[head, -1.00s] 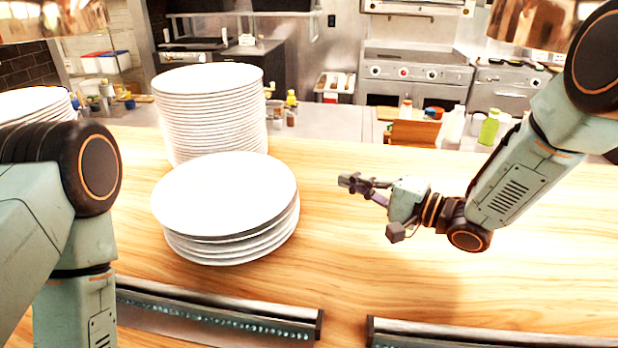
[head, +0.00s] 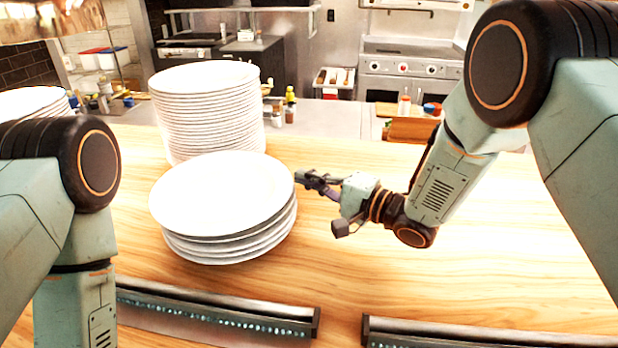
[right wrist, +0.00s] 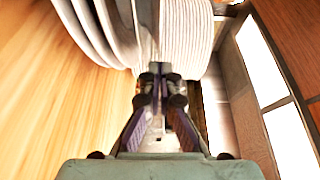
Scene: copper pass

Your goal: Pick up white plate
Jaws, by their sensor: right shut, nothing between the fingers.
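A short stack of white plates (head: 222,195) sits on the wooden counter, left of centre in the head view. Its top plate lies face up and slightly off-centre over those below. My right gripper (head: 300,176) is shut and empty, its fingertips close to the right rim of this stack; I cannot tell whether they touch. In the right wrist view the shut fingertips (right wrist: 160,70) point at the plate edges (right wrist: 95,30), which show at the upper left. My left arm shows at the left of the head view, but its gripper is out of view.
A tall stack of white plates (head: 208,115) stands just behind the short one, and another stack (head: 35,103) is at the far left. Dark metal rails (head: 215,310) run along the counter's near edge. The wooden counter (head: 480,260) at right is clear.

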